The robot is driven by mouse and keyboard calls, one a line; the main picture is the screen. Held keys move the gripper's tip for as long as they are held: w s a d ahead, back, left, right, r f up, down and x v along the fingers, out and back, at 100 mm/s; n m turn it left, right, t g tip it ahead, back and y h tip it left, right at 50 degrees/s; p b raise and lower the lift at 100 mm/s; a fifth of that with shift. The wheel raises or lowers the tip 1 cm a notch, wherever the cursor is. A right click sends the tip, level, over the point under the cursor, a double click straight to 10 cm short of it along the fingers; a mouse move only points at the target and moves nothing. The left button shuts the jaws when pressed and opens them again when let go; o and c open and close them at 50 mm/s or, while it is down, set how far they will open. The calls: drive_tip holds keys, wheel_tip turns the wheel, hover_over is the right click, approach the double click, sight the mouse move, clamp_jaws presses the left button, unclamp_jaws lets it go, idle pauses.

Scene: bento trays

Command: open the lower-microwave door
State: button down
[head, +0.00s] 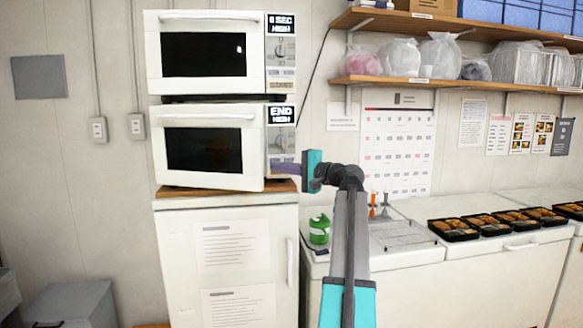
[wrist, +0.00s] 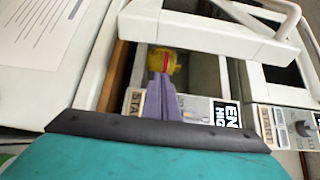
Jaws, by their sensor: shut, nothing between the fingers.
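The lower microwave (head: 205,178) is white and shows "END HIGH" on its panel. Its door (wrist: 200,30) looks partly open: in the wrist view a gap shows between door edge and control panel (wrist: 196,110). A yellow item with a red band (wrist: 164,62) shows in that gap, seemingly inside. The door handle (head: 208,118) runs along the door's top and also shows in the wrist view (wrist: 288,22). My gripper (head: 276,167) is shut and empty, its purple fingers (wrist: 160,84) pointing into the gap by the panel. Whether they touch the door is unclear.
The upper microwave (head: 205,85) stands on top, its door closed. Both rest on a white cabinet (head: 225,290). A counter to the right carries a green-and-white container (head: 319,231) and several filled bento trays (head: 454,230).

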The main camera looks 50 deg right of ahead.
drive_tip(key=shift+s+a+p, duration=0.2)
drive_tip(key=shift+a+p, duration=0.05)
drive_tip(key=shift+a, duration=0.7)
drive_tip(key=shift+s+a+p, duration=0.15)
drive_tip(key=shift+a+p, duration=0.05)
drive_tip(key=shift+a, duration=0.75)
